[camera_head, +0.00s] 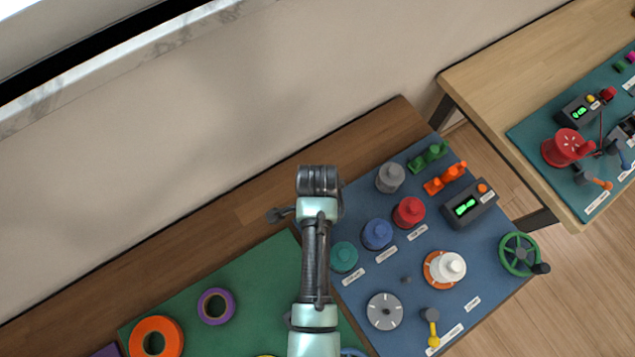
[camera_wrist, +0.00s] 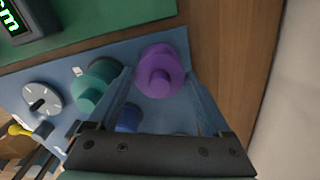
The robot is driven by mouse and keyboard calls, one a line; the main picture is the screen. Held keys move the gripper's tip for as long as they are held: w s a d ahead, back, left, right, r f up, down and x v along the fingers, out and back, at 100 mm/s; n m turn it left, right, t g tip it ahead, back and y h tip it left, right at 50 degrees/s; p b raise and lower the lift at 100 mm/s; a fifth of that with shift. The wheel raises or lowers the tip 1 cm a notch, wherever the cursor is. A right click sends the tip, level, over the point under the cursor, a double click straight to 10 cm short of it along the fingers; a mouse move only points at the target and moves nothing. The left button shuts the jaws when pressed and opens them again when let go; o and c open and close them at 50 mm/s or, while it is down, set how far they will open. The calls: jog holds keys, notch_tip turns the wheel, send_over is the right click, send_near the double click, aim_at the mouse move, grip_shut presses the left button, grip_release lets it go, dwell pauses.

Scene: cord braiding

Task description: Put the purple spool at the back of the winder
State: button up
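The purple spool (camera_wrist: 161,72), with a round knob on top, shows in the wrist view near the back edge of the blue mat. It appears upright. My gripper (camera_wrist: 160,75) points down with its fingers spread on either side of the spool, clear of its knob. Whether the fingertips touch its rim is hard to tell. In the head view my arm hides the purple spool and the fingertips. The teal spool (camera_head: 344,256) and the blue spool (camera_head: 377,234) stand on the winder's blue mat (camera_head: 436,285); they also show in the wrist view.
A red spool (camera_head: 408,212) and a grey spool (camera_head: 390,177) stand farther along the mat. A white spool (camera_head: 447,268), a grey dial (camera_head: 384,310) and a green handwheel (camera_head: 519,254) are nearer its front. A purple ring (camera_head: 216,306) lies on the green mat.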

jog(key=shift+o, duration=1)
jog(key=shift+r, duration=0.15)
notch_tip(320, 180, up, 12)
